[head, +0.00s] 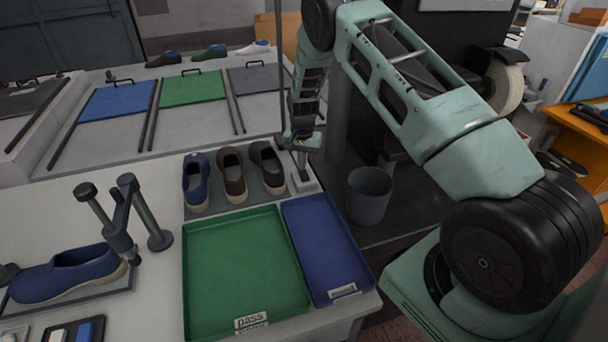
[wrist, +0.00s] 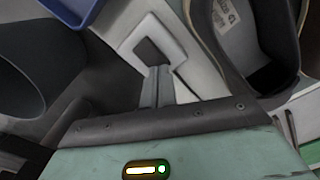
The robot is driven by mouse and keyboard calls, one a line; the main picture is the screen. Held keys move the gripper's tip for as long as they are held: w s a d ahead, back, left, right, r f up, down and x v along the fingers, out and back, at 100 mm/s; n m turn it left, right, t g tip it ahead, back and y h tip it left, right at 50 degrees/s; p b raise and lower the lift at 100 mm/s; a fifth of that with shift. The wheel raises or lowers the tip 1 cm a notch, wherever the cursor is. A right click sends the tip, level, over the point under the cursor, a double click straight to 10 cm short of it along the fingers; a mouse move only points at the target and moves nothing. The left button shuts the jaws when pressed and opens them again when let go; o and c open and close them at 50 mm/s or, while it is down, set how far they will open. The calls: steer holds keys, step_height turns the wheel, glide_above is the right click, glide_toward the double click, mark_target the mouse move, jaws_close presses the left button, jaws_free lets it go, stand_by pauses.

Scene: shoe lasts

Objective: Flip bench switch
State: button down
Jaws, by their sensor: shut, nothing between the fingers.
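The bench switch (wrist: 174,34) is a pale plate with a dark square rocker, in the upper middle of the wrist view. In the head view its pale plate (head: 306,185) lies at the bench's right edge, beside the dark shoe. My gripper (head: 302,166) points down at it, and its fingers partly hide it. In the wrist view my gripper (wrist: 158,72) is shut and empty, with its fingertips close to the rocker's near edge. I cannot tell whether they touch it, or which way the rocker is tipped.
Blue, brown and dark shoes (head: 232,174) stand on a grey mat just left of my gripper. A green tray (head: 245,265) marked "pass" and a blue tray (head: 328,245) lie in front. A grey bin (head: 369,195) stands right of the bench. A blue shoe (head: 68,273) sits by a post fixture (head: 125,215).

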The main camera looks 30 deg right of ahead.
steer(key=shift+f+b, duration=0.4)
steer(key=shift+f, duration=0.25)
steer(key=shift+r+p, duration=1.85)
steer(key=shift+r, duration=1.75)
